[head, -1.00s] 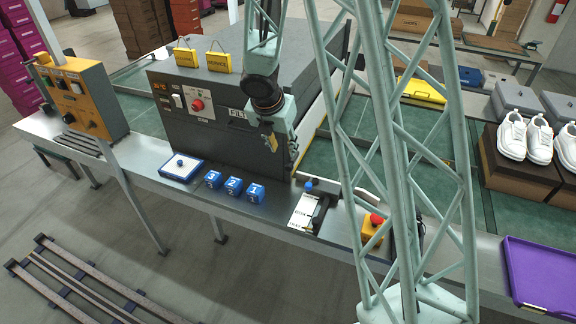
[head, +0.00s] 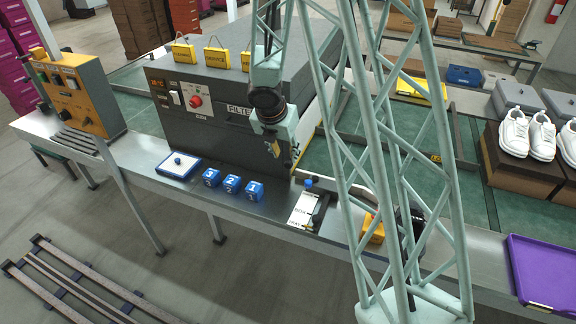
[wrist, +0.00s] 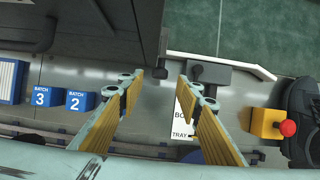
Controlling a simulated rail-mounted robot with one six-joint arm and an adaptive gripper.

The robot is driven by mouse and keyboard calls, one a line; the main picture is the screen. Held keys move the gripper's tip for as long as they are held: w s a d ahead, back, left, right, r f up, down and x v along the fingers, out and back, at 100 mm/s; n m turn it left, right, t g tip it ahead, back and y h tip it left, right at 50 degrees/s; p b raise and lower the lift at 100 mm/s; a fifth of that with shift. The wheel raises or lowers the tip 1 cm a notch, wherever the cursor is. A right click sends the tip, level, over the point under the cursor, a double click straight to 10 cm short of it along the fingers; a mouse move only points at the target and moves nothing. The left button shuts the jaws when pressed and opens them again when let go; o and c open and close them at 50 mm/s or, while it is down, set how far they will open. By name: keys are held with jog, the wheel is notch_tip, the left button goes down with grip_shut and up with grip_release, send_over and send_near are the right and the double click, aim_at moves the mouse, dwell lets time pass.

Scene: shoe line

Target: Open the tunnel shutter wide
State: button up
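The tunnel (head: 180,112) is a dark grey box on the metal bench, with a FILTER label on its front. Its right end is mostly hidden behind my arm and lattice column, so I cannot tell how the shutter stands. My gripper (head: 284,158) is at the front right corner of the tunnel. In the wrist view my gripper (wrist: 160,80) is open, fingers apart, with nothing held. A small dark knob (wrist: 160,72) shows between the fingertips, at the edge of the tunnel's dark body (wrist: 85,30). I cannot tell whether it belongs to the shutter.
Blue batch blocks (head: 232,184) and a white-topped blue tray (head: 178,165) stand left. A BOX/TRAY plate (head: 302,209) with a lever stands right, then a yellow stop-button box (wrist: 264,124). A purple tray (head: 540,270) lies far right. Green belt (head: 470,190) runs behind.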

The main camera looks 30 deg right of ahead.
aim_at(288, 162)
jog(key=shift+b+x, duration=1.35)
jog(key=shift+x, duration=2.15)
grip_shut()
jog(key=shift+r, duration=0.1)
notch_tip(288, 162, up, 19)
jog(key=p, duration=1.7)
